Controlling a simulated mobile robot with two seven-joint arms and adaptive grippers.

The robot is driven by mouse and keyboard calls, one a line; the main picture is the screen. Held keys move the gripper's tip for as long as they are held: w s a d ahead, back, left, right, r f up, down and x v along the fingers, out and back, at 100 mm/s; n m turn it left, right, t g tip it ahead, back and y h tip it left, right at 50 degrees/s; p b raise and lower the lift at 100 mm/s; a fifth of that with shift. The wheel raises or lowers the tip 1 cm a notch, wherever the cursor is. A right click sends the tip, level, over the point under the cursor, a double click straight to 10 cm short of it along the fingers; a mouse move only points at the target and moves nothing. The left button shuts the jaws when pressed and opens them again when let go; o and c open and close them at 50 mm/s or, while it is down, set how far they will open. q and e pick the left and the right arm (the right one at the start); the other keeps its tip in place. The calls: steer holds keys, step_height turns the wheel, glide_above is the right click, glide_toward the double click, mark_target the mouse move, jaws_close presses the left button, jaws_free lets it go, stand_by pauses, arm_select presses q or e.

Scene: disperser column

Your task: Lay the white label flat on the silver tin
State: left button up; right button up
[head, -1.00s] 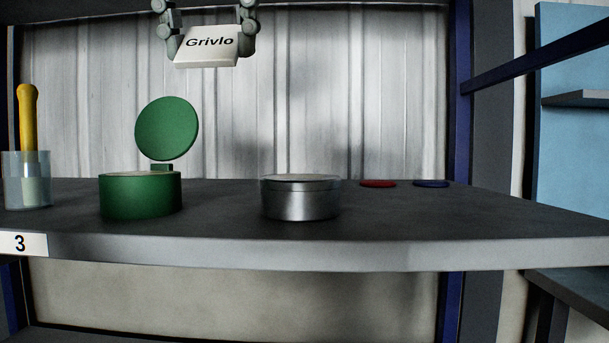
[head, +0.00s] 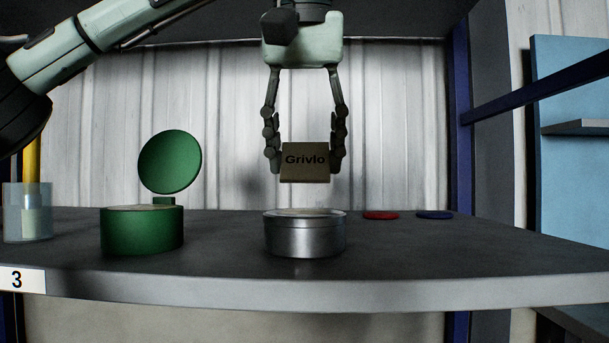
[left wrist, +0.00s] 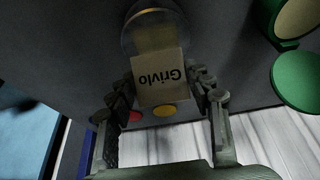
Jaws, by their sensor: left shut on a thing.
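The white label (head: 306,162), marked "Grivlo", is in shadow between the fingers of my left gripper (head: 306,158). The gripper is shut on it and points straight down. The silver tin (head: 304,237) stands upright on the shelf below, with a visible gap between its top and the label. In the left wrist view the label (left wrist: 161,82) sits between both fingers and covers part of the silver tin (left wrist: 150,22). My right gripper is in neither view now.
A green tin (head: 142,231) with its round lid raised (head: 170,162) stands left of the silver tin. A clear cup (head: 27,211) holds a yellow-handled tool. Red (head: 381,215) and blue (head: 434,214) discs lie to the right.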

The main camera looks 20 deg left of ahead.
mark_target(304, 166)
arm_select(q)
steer(key=shift+f, duration=1.6)
steer(key=shift+f, duration=0.1)
steer(key=o, duration=1)
steer(key=shift+o, duration=0.2)
steer(key=shift+r, duration=0.2)
steer(key=v, duration=1.2)
